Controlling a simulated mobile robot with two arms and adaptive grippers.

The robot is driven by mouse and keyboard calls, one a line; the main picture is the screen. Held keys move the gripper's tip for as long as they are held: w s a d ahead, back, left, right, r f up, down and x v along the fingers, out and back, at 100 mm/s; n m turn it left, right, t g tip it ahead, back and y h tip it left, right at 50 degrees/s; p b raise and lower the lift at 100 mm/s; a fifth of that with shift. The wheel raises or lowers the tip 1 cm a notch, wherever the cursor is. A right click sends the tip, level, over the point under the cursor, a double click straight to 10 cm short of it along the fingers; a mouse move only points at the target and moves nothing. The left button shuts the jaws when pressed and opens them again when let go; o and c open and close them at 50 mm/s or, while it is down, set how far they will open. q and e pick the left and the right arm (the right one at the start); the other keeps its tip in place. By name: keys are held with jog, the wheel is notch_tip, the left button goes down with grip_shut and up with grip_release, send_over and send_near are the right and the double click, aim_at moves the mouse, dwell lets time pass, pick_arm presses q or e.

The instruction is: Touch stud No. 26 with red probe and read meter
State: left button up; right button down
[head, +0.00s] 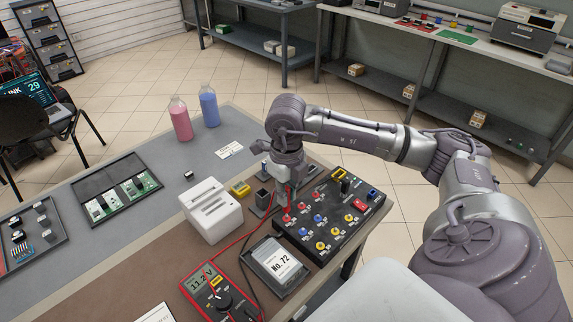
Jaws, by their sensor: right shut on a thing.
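My right gripper (284,182) points down over the black stud board (340,237), shut on the red probe (289,200). The probe's lower end is at or just above a red stud (287,218) near the board's left edge; I cannot tell if they touch. Red, blue and yellow studs fill the board; their number labels are too small to read. The red meter (222,293) lies in front, its display (202,280) showing about 11.2 V, the last digit unsure. A grey-framed card (277,264) beside it reads No. 72. My left gripper is not in view.
A white slotted block (211,209) and a yellow item (240,189) stand left of the board. Pink (181,119) and blue (209,106) bottles stand at the table's back. Trays (117,189) lie at left. A red lead runs from probe to meter.

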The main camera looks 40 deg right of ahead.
jog(key=shift+r+p, duration=2.25)
jog(key=shift+r, duration=1.25)
